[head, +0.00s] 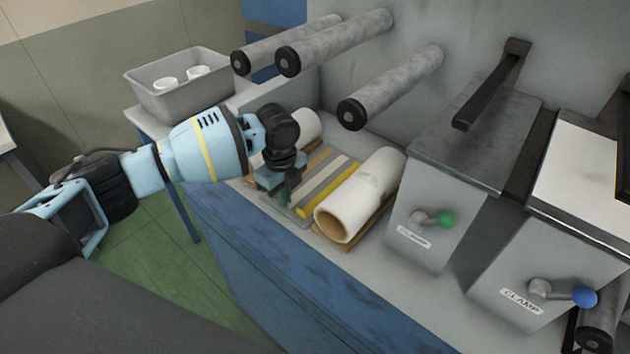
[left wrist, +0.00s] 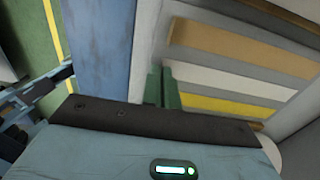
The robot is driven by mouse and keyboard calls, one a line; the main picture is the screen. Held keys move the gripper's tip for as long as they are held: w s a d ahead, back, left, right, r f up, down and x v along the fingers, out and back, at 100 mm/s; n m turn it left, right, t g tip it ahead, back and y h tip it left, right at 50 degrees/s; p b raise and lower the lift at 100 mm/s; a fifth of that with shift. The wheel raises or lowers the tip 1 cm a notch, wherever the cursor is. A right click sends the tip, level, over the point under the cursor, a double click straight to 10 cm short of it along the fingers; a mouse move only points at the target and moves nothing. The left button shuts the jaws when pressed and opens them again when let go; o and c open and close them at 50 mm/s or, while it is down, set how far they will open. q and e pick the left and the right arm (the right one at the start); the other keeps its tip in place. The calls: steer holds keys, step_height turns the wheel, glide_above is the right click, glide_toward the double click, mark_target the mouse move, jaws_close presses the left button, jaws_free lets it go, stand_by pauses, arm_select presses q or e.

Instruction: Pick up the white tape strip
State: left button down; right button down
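The white tape strip (left wrist: 228,81) lies flat in a row of strips, between a tan strip (left wrist: 240,47) and a yellow strip (left wrist: 222,107) in the left wrist view. In the head view the white strip (head: 321,177) lies right of my left gripper (head: 287,190). My left gripper points down at the near end of the strips. Its green fingers (left wrist: 166,88) appear close together beside the white strip's left end. Whether they grip anything is unclear. My right gripper is not in view.
A white roll (head: 361,193) with a brown core lies right of the strips. Grey rollers (head: 341,40) stick out above the bench (head: 330,270). A grey bin (head: 180,88) holds white rolls at the back left. Housings with green (head: 446,220) and blue (head: 584,297) knobs stand at right.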

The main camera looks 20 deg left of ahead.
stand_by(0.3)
